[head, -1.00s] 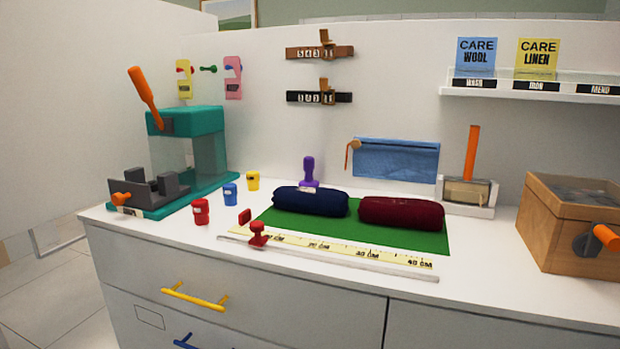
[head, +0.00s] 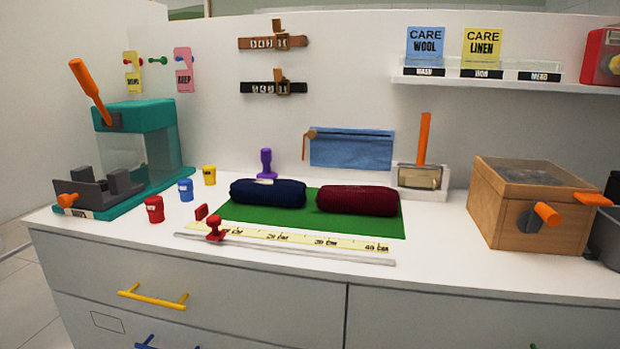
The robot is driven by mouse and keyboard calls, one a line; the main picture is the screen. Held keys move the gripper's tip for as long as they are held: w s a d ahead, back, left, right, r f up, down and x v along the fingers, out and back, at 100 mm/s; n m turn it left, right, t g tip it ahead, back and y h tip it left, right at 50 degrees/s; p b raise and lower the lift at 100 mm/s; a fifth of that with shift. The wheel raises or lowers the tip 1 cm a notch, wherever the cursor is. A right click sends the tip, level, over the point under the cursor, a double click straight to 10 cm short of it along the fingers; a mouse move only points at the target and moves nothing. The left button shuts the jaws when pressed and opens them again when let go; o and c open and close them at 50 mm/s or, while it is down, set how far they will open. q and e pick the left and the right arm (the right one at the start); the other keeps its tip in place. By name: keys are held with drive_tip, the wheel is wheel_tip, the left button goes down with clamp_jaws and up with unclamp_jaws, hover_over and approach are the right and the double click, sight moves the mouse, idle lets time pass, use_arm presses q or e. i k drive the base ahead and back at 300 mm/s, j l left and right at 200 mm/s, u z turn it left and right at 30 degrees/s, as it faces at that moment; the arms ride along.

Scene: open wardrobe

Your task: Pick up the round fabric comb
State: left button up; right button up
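I cannot pick out a round fabric comb with certainty in the head view. A purple knobbed tool (head: 266,162) stands upright behind the navy fabric roll (head: 268,193); its base is partly hidden. A tool with an upright orange handle (head: 424,138) stands in a white holder (head: 436,194) behind the counter's middle. Neither of my grippers is in view.
A maroon roll (head: 358,200) lies beside the navy one on a green mat (head: 385,225), with a ruler (head: 300,240) in front. A teal press (head: 182,130) stands left, a wooden box (head: 480,205) right. Red, blue and yellow small pots stand left of the mat. The front right counter is clear.

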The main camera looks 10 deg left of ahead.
sight(265, 153)
drive_tip(key=j+z, duration=0.3)
drive_tip(key=j, duration=0.35)
drive_tip(key=j+z, duration=0.35)
drive_tip(key=j, duration=0.3)
drive_tip(key=k+j+z, duration=0.3)
drive_tip(key=j, duration=0.3)
drive_tip(key=i+j, duration=0.05)
drive_tip(key=i, duration=0.05)
